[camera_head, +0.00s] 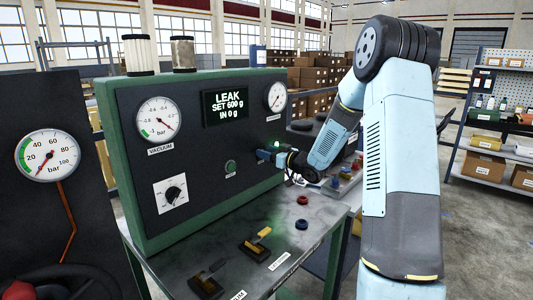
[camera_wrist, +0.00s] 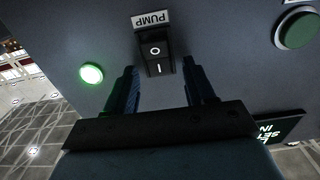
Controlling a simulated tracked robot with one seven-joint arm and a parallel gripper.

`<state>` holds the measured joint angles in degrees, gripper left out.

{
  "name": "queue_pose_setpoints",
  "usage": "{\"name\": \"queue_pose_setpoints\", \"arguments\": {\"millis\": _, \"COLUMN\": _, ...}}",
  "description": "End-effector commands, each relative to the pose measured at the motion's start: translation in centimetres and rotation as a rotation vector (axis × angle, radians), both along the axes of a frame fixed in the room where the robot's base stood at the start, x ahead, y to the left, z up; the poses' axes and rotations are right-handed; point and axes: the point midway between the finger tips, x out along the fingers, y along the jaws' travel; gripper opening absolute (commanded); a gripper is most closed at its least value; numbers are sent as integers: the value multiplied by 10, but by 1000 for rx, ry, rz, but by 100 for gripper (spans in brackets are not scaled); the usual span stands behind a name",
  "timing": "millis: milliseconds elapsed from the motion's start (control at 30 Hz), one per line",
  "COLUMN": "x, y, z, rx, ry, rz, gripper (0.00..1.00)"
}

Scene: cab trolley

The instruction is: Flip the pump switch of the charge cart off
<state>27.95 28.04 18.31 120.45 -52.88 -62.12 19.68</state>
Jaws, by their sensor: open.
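The charge cart (camera_head: 110,130) is a green-framed cabinet with a dark front panel. In the wrist view its pump switch (camera_wrist: 156,62) is a black rocker marked O and I, below an upside-down PUMP label (camera_wrist: 151,20). The O lies nearer the label. I cannot tell which half is pressed in. A green lamp (camera_wrist: 91,73) beside it is lit. My gripper (camera_wrist: 160,72) is open, its two dark fingers on either side of the rocker, with nothing between them that they grip. In the head view my gripper (camera_head: 266,154) is at the panel's right part and hides the switch.
The panel also carries a display (camera_head: 229,102) reading LEAK, a vacuum gauge (camera_head: 157,118), a knob (camera_head: 172,193) and a green button (camera_wrist: 298,29). Below, the cart's worktop (camera_head: 215,235) bears yellow and black valve handles (camera_head: 255,243) and small coloured caps. Shelving (camera_head: 492,140) stands at the right.

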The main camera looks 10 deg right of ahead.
Motion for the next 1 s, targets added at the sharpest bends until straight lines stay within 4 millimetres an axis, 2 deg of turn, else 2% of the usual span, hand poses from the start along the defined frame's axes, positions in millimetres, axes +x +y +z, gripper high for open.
{"name": "queue_pose_setpoints", "arguments": {"millis": 367, "x": 5, "y": 3, "z": 0, "rx": 1, "ry": 1, "rz": 0, "gripper": 54}}
{"name": "queue_pose_setpoints", "arguments": {"millis": 900, "x": 4, "y": 3, "z": 0, "rx": 1, "ry": 1, "rz": 0, "gripper": 4}}
{"name": "queue_pose_setpoints", "arguments": {"millis": 1000, "x": 4, "y": 3, "z": 0, "rx": 1, "ry": 1, "rz": 0, "gripper": 0}}
